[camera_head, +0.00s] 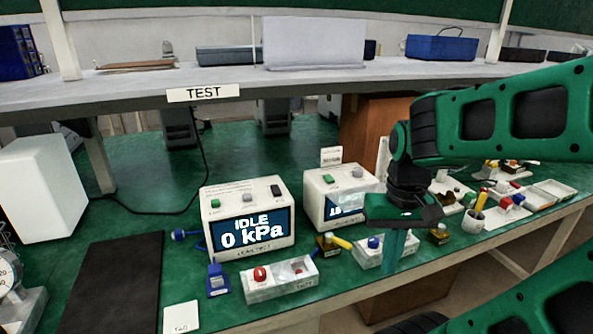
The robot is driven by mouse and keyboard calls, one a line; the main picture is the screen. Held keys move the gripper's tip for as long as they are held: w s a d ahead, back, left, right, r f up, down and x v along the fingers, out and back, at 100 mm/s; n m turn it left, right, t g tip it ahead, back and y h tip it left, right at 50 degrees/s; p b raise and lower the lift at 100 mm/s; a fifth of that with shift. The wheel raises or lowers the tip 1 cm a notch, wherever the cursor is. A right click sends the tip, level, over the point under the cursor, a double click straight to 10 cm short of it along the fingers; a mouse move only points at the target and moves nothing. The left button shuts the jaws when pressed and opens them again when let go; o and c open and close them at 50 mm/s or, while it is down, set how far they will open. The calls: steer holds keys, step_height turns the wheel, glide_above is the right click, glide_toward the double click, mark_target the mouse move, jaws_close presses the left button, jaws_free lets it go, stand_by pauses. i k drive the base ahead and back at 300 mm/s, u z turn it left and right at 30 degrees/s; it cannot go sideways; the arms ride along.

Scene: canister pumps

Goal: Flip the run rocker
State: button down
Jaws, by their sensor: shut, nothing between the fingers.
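A white tester unit (248,222) stands left of centre on the green bench, its screen reading "IDLE" and "0 kPa". On its top are a green control (215,203) and a dark rocker-like control (276,191); their small labels are not readable, so I cannot tell which is the run rocker. A second similar unit (318,207) stands to the right, its screen partly hidden by my arm. It has a green control (328,179) and a grey one (358,171) on top.
A white box with a red knob (260,274) lies in front of the first unit, and a box with a blue knob (374,243) is by my gripper. A blue fitting (217,280) and black mat (112,285) are at left. A shelf (140,85) runs behind.

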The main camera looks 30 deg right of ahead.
mark_target(328, 178)
steer(key=u, duration=0.5)
steer(key=k, duration=1.05)
steer(key=z, duration=0.85)
steer(key=i, duration=1)
